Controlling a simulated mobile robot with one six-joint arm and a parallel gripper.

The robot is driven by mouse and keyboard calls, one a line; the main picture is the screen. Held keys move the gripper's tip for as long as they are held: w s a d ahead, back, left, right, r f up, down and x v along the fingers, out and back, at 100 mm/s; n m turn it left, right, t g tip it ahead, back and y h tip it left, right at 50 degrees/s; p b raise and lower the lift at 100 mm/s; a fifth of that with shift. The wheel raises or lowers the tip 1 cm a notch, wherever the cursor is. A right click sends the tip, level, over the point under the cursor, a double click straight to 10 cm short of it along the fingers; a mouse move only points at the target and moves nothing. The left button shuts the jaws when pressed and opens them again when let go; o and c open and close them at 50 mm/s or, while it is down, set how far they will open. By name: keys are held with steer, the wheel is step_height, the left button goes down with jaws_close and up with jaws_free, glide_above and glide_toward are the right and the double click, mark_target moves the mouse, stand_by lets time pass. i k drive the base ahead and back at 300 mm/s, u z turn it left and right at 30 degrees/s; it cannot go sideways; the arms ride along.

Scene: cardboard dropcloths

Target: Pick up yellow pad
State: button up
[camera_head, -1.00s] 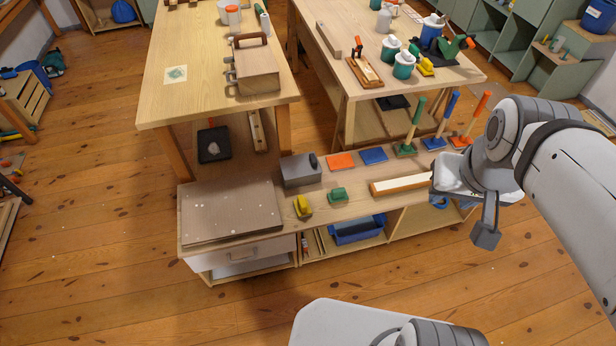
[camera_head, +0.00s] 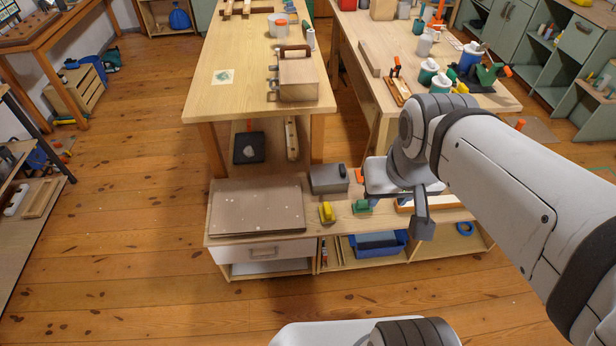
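The yellow pad (camera_head: 326,212) is a small yellow block with a dark part, lying on the low bench between the brown board and a green pad (camera_head: 361,207). My gripper (camera_head: 421,228) hangs over the right part of the low bench, to the right of the yellow pad and apart from it. One dark grey finger shows clearly. The other finger is not clear, so its opening cannot be told. I see nothing held in it. My arm and gripper hide much of the bench's right side.
A flat brown board (camera_head: 257,207) covers the low bench's left end. A grey box (camera_head: 328,179) stands just behind the yellow pad. A blue bin (camera_head: 378,243) sits on the shelf below. Two larger wooden tables stand behind, and the floor in front is clear.

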mark_target(326, 212)
steer(key=u, duration=0.05)
steer(key=i, duration=1)
steer(key=u, duration=0.05)
